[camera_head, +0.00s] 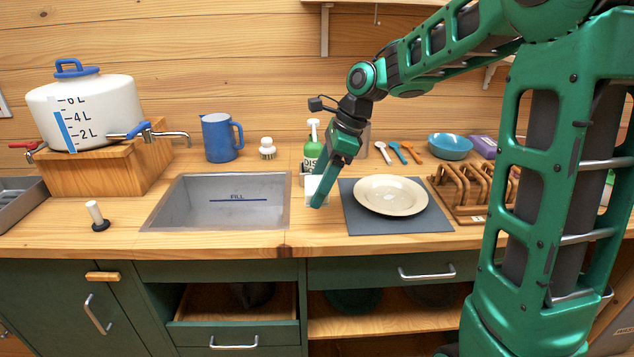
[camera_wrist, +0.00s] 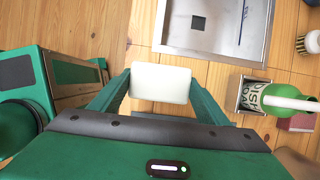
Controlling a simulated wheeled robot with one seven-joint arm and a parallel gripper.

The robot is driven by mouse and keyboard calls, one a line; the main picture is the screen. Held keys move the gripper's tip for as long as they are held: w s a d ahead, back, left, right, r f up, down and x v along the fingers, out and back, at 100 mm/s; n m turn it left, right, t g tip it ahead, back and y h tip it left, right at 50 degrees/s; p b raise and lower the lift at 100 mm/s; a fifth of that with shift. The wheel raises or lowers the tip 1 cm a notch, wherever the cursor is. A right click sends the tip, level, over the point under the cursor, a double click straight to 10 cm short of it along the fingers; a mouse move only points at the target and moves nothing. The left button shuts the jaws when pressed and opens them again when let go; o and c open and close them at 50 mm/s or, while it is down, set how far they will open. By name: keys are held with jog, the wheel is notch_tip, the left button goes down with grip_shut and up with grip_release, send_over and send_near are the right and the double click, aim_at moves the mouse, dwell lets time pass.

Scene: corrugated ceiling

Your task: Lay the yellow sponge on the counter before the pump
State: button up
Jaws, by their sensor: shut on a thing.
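My gripper (camera_wrist: 162,88) is shut on a pale, off-white block (camera_wrist: 160,82), its fingers at the block's two ends. In the head view, my gripper (camera_head: 320,200) points down, with the block (camera_head: 311,187) partly hidden by a finger. The block is over the counter between the sink and the grey mat; its exact height is unclear. The green dish-soap bottle with a white pump (camera_head: 312,150) stands behind it. In the wrist view, the bottle (camera_wrist: 290,107) is to the right, by a small metal holder (camera_wrist: 246,94). No plainly yellow sponge shows.
The sink (camera_head: 160,214) is left of my gripper. A cream plate (camera_head: 391,196) lies on the grey mat (camera_head: 352,218) to the right, with a wooden rack (camera_head: 440,184) beyond. A brush (camera_head: 267,150) and a blue jug (camera_head: 219,140) stand behind the sink.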

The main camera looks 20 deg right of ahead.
jog(key=shift+s+f, duration=0.1)
jog(key=shift+f, duration=3.7)
jog(key=o, duration=1.2)
jog(key=shift+c, duration=0.2)
jog(key=v, duration=1)
jog(key=shift+r, duration=0.35)
jog(key=shift+d, duration=0.1)
